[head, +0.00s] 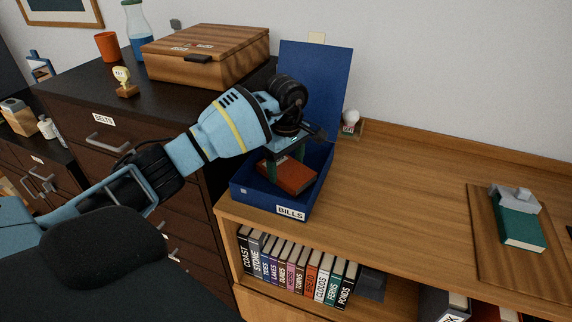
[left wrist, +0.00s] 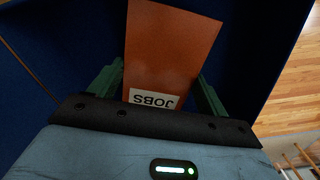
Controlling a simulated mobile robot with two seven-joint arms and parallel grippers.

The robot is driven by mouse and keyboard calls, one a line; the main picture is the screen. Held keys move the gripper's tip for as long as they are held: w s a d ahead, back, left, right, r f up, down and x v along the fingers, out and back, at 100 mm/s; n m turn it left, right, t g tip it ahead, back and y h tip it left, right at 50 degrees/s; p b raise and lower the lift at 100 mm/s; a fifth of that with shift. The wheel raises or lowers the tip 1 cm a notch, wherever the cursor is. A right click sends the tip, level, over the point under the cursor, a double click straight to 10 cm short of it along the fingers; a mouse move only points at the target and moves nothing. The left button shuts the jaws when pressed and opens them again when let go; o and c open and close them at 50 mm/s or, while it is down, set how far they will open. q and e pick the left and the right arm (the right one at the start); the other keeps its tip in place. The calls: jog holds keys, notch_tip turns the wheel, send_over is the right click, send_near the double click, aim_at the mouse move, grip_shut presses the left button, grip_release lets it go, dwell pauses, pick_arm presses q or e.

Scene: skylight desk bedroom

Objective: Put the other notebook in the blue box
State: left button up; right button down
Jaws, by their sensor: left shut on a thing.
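The blue box (head: 262,197) with a BILLS label stands on the left end of the wooden desk, its tall blue lid raised at the back. My left gripper (head: 286,165) reaches down into it and is shut on an orange notebook (head: 296,180). In the left wrist view the orange notebook (left wrist: 168,50), labelled JOBS, lies between the two green fingers (left wrist: 160,85). Whether the notebook touches the box floor cannot be told. A green notebook (head: 520,229) lies on a wooden board at the right, with a grey object (head: 514,199) on it. My right gripper is not in view.
The dark drawer cabinet (head: 75,95) at left bears a wooden case (head: 205,55), an orange cup (head: 107,46), a bottle (head: 138,30) and a small trophy (head: 124,82). A small white ball on a stand (head: 351,118) is behind the box. The desk middle is clear; books (head: 295,265) fill the shelf below.

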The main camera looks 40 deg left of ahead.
aim_at(286, 168)
pick_arm(q)
jog(key=shift+f, duration=0.2)
jog(key=shift+f, duration=0.2)
jog(key=o, duration=1.1)
jog(key=shift+r, duration=0.15)
notch_tip(286, 168, up, 12)
